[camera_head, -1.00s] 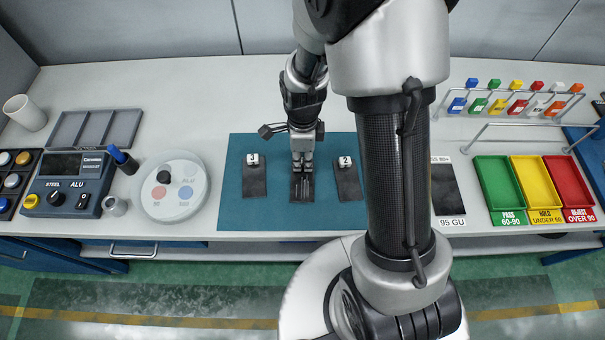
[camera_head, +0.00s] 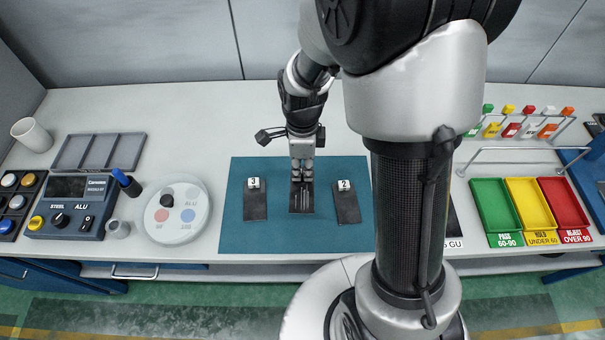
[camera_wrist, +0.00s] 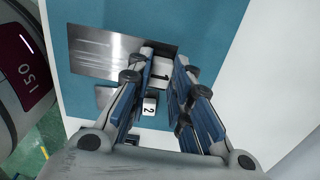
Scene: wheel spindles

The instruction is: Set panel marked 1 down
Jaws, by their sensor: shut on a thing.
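The panel marked 1 (camera_head: 301,201) is a dark, flat metal plate between two like panels over the teal mat (camera_head: 272,210). My gripper (camera_head: 301,175) is above its far end, pointing down. In the wrist view, my gripper (camera_wrist: 168,85) is shut on the white block with the 1 (camera_wrist: 160,73), and the panel's shiny plate (camera_wrist: 110,50) reaches out to the left. Whether the plate touches the mat cannot be told. The panel marked 3 (camera_head: 255,203) lies to its left and the panel marked 2 (camera_head: 346,205) to its right, both apart from it.
A round white fixture (camera_head: 176,213), a control box (camera_head: 70,205) and a grey compartment tray (camera_head: 98,152) stand at left. Green (camera_head: 494,206), yellow (camera_head: 530,204) and red trays (camera_head: 564,203) are at right. My arm hides part of the bench beside the mat.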

